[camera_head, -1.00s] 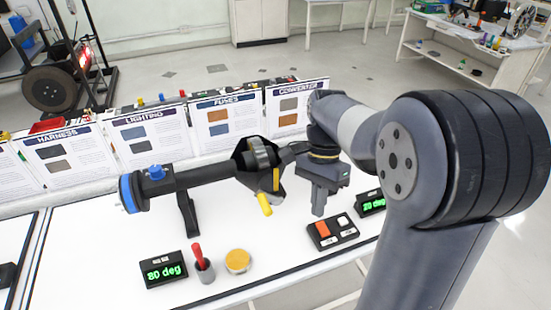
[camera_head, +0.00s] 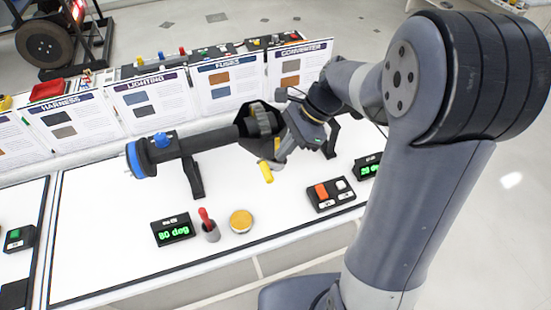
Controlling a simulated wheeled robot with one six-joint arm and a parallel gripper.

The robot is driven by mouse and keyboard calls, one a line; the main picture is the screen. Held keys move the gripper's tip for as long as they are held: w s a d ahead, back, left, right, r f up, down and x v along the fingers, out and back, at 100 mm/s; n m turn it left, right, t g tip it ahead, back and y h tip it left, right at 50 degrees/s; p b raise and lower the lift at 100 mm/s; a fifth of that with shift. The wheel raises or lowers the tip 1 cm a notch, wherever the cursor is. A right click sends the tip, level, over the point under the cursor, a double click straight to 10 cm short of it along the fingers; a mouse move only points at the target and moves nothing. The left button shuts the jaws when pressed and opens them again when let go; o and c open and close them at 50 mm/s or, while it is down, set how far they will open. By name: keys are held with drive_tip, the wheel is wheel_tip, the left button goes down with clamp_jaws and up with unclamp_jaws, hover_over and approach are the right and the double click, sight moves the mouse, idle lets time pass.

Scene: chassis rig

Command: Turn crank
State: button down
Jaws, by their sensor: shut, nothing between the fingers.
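The crank has a yellow handle (camera_head: 266,172) that hangs below the open black housing (camera_head: 258,120) at the right end of a dark horizontal shaft (camera_head: 205,142). My gripper (camera_head: 277,163) is tilted, pointing down and left, right beside the handle. The fingers look shut with nothing between them. They overlap the housing's lower right edge in the picture; I cannot tell whether they touch the handle or the housing. A left display (camera_head: 173,231) reads 80 deg. A right display (camera_head: 368,166) seems to read 20 deg and is partly hidden by my arm.
Information boards (camera_head: 146,98) stand behind. A shaft support (camera_head: 192,178) stands left of the crank.

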sight(267, 170)
drive_tip(key=shift+x, duration=2.05)
drive_tip(key=shift+s+a+f, duration=0.2)
drive_tip(key=shift+a+f, duration=0.35)
drive_tip(key=shift+a, duration=0.05)
drive_tip(key=shift+r+p, duration=0.2)
drive_tip(key=shift+p, duration=0.1)
